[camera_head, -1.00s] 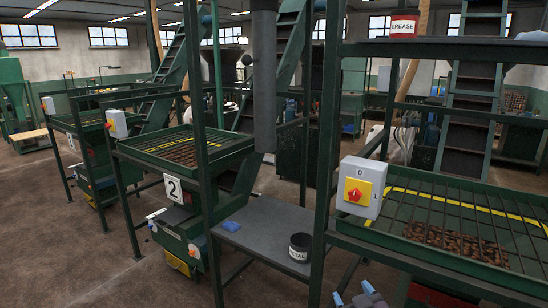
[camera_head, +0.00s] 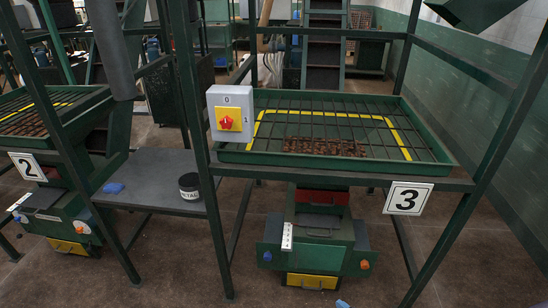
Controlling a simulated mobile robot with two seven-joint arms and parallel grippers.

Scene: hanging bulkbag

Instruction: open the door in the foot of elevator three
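Elevator three's foot (camera_head: 310,238) is a dark green box low under the grate table marked with a number 3 sign (camera_head: 407,198). A blue knob (camera_head: 267,256) is on its left front and an orange knob (camera_head: 364,265) on its right. A yellow panel (camera_head: 311,282) at its bottom front looks shut; I cannot tell whether it is the door. A white strip (camera_head: 287,236) with dark marks is on the front left. Neither gripper can be made out. A small blue thing (camera_head: 342,303) is cut off at the bottom edge; I cannot tell what it is.
A grey switch box (camera_head: 229,113) with a red knob is on the frame post. A grey side table (camera_head: 160,182) left of it carries a black tin (camera_head: 189,186) and a blue cloth (camera_head: 113,188). Green frame legs flank the foot.

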